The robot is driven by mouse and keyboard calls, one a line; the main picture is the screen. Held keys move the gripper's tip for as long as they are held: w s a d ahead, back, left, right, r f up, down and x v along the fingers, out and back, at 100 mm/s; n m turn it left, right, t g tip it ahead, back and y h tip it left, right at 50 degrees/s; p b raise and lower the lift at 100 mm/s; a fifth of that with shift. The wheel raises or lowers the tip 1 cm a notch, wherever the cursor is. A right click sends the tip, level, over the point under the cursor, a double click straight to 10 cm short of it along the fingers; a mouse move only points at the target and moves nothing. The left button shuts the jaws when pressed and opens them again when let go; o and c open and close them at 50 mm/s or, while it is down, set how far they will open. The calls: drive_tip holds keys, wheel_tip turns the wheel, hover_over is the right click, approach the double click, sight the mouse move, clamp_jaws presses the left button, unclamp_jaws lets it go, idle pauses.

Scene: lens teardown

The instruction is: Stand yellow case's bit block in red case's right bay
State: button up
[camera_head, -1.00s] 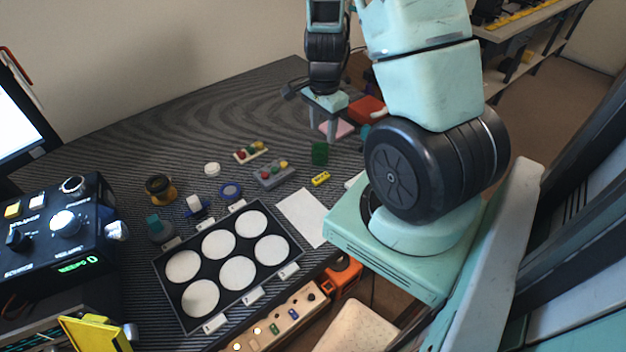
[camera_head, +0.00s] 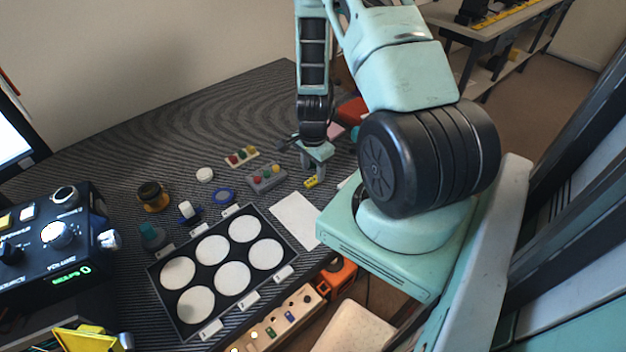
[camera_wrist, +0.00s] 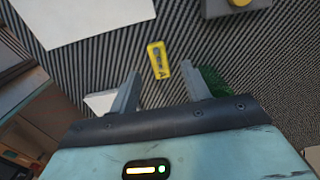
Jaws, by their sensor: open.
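A small yellow block (camera_head: 311,182) with dark marks lies on the striped table. In the wrist view the yellow block (camera_wrist: 158,60) shows between the fingertips, and the gap in height is unclear. My gripper (camera_head: 311,170) is open and empty, pointing down over it. The fingers show apart in the wrist view (camera_wrist: 161,74). A red object (camera_head: 350,109), possibly the red case, is partly hidden behind my arm; its bays cannot be made out. A yellow open item (camera_head: 75,339), possibly the yellow case, is cut off at the lower left edge.
A green object (camera_wrist: 213,82) lies beside the right finger. A grey block with coloured knobs (camera_head: 262,184) and a white sheet (camera_head: 296,219) lie near. A black tray of white discs (camera_head: 190,323) is in front. Bare table lies at the back.

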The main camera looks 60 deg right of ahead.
sight(313, 178)
drive_tip(key=shift+f, duration=1.5)
clamp_jaws()
drive_tip(key=shift+r, duration=0.1)
